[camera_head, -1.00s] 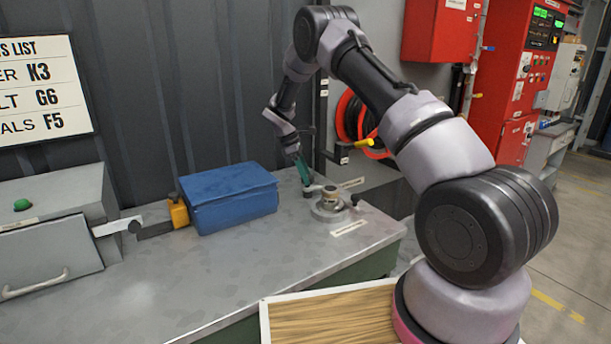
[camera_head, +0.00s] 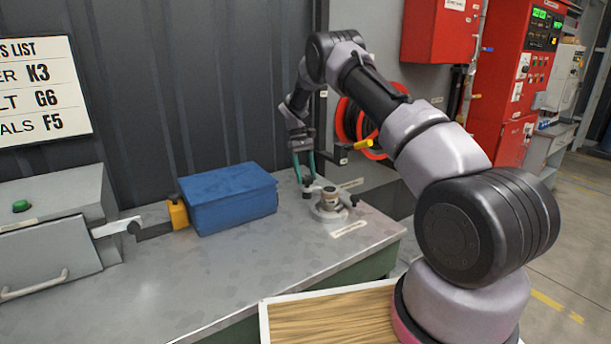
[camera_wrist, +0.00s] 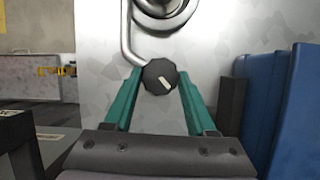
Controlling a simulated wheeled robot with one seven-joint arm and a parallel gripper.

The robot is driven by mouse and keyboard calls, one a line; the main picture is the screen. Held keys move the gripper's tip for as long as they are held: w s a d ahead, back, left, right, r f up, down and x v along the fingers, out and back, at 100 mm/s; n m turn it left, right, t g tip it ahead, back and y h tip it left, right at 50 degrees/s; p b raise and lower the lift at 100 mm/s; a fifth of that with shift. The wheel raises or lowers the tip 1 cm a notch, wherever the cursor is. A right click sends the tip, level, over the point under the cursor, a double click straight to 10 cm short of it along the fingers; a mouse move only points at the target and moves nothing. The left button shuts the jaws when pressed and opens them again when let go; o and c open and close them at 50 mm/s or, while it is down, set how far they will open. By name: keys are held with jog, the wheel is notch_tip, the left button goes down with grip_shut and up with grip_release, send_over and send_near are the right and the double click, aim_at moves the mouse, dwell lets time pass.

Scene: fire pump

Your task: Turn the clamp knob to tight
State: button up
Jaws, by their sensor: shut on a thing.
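The clamp knob is a small round black knob (camera_wrist: 158,74) with a white mark, seen between the teal fingertips in the wrist view. The mark points to the lower right there. My gripper (camera_wrist: 160,80) is shut on the knob, one finger on each side. In the head view my gripper (camera_head: 306,178) reaches down to the left side of a round metal fixture (camera_head: 330,207) on the bench. The knob is small and partly hidden there. A bent metal rod (camera_wrist: 128,40) runs from near the knob up toward the round fixture in the wrist view.
The fixture stands on a grey metal bench (camera_head: 240,265). A blue box (camera_head: 230,198) lies left of it and shows close to the right of my gripper in the wrist view (camera_wrist: 285,100). A red hose reel (camera_head: 350,122) hangs behind. The bench front is clear.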

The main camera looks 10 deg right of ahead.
jog(key=m+y, duration=0.1)
jog(key=m, duration=0.3)
jog(key=shift+d+y, duration=0.2)
jog(key=shift+y, duration=0.2)
jog(key=shift+d+m+y, duration=0.1)
jog(key=shift+m+y, duration=0.5)
jog(key=shift+m, duration=1.5)
jog(key=o, duration=1.4)
jog(key=shift+c, duration=0.2)
jog(key=shift+r, duration=0.1)
jog(key=v, duration=1)
jog(key=shift+r, duration=0.3)
jog(key=shift+d, duration=0.1)
